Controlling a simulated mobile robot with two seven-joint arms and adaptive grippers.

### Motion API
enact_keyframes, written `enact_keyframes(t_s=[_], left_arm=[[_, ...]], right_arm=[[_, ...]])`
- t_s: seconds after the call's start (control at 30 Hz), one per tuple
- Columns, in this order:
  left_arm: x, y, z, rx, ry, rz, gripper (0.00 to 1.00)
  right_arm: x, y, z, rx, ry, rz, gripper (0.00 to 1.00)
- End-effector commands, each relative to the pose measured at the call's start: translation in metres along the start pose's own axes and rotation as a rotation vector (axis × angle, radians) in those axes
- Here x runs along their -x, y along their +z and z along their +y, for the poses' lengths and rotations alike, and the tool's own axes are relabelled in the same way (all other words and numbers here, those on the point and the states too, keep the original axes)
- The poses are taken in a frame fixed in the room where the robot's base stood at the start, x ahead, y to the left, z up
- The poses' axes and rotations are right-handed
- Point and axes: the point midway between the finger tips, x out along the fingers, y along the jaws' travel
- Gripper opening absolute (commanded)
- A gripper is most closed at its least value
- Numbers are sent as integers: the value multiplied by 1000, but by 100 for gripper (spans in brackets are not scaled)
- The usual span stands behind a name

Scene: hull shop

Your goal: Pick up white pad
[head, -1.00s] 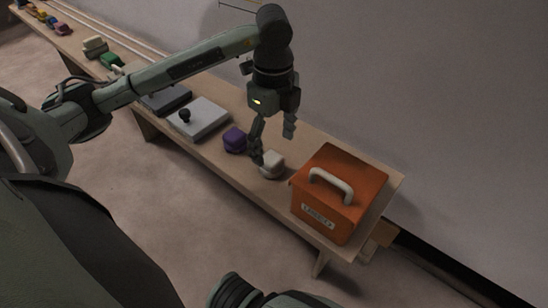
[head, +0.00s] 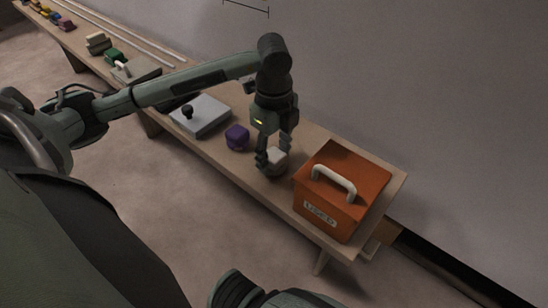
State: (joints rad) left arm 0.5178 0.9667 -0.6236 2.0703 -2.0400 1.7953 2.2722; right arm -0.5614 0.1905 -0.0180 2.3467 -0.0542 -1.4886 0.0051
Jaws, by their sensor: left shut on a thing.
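The white pad (head: 277,157) is a small, pale, rounded block on the bench, between a purple pad and an orange box. My left gripper (head: 274,159) points down from above with its fingers on either side of the white pad, shut on it. The fingers hide part of the pad. The pad appears to be at bench height; I cannot tell whether it touches the bench top.
The orange box (head: 344,191) with a pale handle and a label stands close on the right. The purple pad (head: 237,136) is just left. A grey plate with a black knob (head: 203,116) lies farther left on the long wooden bench (head: 262,181). A wall runs behind.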

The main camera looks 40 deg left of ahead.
Motion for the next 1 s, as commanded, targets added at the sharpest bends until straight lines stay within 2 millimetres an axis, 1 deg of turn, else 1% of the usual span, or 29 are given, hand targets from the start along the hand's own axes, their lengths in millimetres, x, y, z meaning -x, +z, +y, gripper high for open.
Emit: enact_keyframes(t_s=[0.03, 0.07, 0.1, 0.33, 0.47, 0.57, 0.67, 0.7, 0.77, 0.83, 0.93, 1.0], left_arm=[[0, 0, 0, 0, 0, 0, 23], [0, 0, 0, 0, 0, 0, 20], [0, 0, 0, 0, 0, 0, 18], [1, 0, 0, 0, -1, 0, 18], [8, 0, 0, 0, -1, 0, 18], [19, 0, -1, -1, -4, 0, 18], [35, 0, -2, -1, -6, 0, 18], [44, 0, -1, -1, -7, -1, 18], [48, 15, 6, 5, 0, -6, 18], [58, 30, 13, 6, 0, -7, 18], [72, 51, 23, 6, 0, -8, 18], [81, 66, 30, 7, 1, -9, 18]], right_arm=[[0, 0, 0, 0, 0, -1, 40], [0, 0, 0, 0, 0, -1, 40], [0, 0, 0, 0, 0, -1, 40], [0, 0, 0, 0, -1, -1, 40], [0, 0, 0, 1, -1, -1, 40], [-1, 0, 0, 1, -2, -2, 40], [-3, 1, -1, 1, -3, -5, 40], [-4, 2, -1, 2, -3, -7, 40], [-9, 4, -2, 3, -4, -11, 40], [-9, 5, -2, 3, -4, -14, 40], [-5, 4, -2, 2, -1, -12, 40], [1, 0, -1, 1, 1, 1, 40]])
